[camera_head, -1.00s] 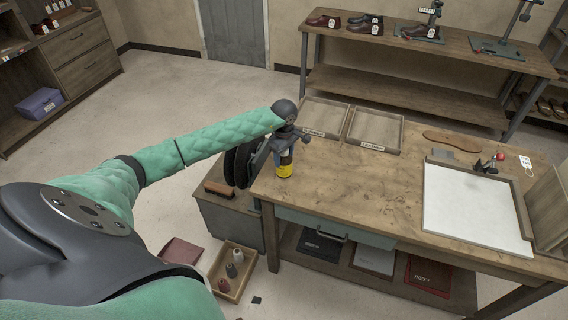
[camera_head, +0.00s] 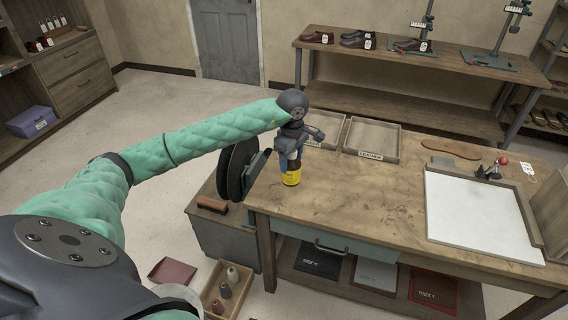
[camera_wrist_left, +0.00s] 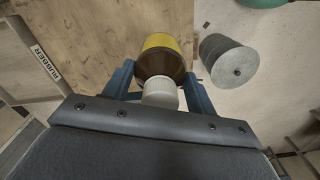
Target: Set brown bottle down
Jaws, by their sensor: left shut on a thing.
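The brown bottle (camera_head: 291,176) with a yellow label is upright at the left end of the wooden workbench (camera_head: 370,190). My left gripper (camera_head: 290,158) is shut on its upper part from above. In the left wrist view the bottle (camera_wrist_left: 164,52) shows its white cap and yellow label between the two blue-grey fingers (camera_wrist_left: 160,85). The bottle's base is at or just above the bench top; I cannot tell whether it touches. My right gripper does not show.
Two shallow wooden trays, one labelled leather (camera_head: 372,137), lie at the bench's back edge. A white board (camera_head: 475,215) lies to the right. Dark wheels (camera_head: 236,170) stand beside the bench's left end. Bare bench top lies right of the bottle.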

